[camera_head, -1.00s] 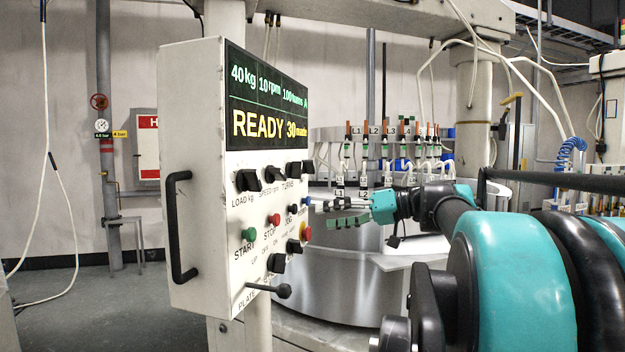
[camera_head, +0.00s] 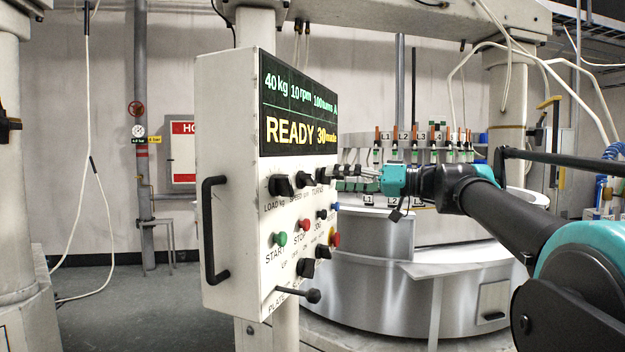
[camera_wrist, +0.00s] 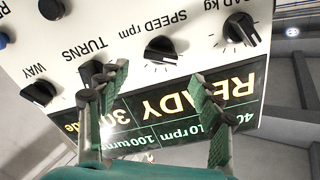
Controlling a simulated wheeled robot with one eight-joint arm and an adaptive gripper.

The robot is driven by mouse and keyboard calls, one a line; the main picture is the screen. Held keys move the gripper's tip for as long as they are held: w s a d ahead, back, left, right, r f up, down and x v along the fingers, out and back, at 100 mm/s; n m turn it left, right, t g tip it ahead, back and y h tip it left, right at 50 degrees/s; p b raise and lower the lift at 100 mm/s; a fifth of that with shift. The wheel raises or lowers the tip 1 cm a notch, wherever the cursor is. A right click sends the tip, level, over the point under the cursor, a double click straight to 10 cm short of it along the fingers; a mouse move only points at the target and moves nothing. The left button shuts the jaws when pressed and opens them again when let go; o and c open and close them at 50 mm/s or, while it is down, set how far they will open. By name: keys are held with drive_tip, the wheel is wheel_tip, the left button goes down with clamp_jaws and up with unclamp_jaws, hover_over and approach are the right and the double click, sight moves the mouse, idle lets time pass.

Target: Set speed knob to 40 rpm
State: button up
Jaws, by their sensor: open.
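In the head view the speed knob (camera_head: 303,180) sits in the top knob row under the display. My gripper (camera_wrist: 158,80) is open and empty, its green-padded fingers apart on either side of the knob's line, short of it in the picture. The left finger overlaps the TURNS knob (camera_wrist: 90,71); contact cannot be told. In the head view my gripper (camera_head: 345,172) is at the panel's right edge. The display (camera_head: 300,110) reads 10 rpm and READY.
The load knob (camera_wrist: 241,29) and the way knob (camera_wrist: 38,92) flank the row. Below are a green start button (camera_head: 280,239), a red stop button (camera_head: 304,225) and a lever (camera_head: 312,295). A black handle (camera_head: 212,230) juts from the panel's left side. A round steel machine (camera_head: 395,280) stands behind.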

sight(312, 178)
drive_tip(key=x, duration=0.7)
drive_tip(key=shift+w+a, duration=0.1)
drive_tip(key=shift+a, duration=0.15)
drive_tip(key=shift+c, duration=0.4)
drive_tip(key=c, duration=1.1)
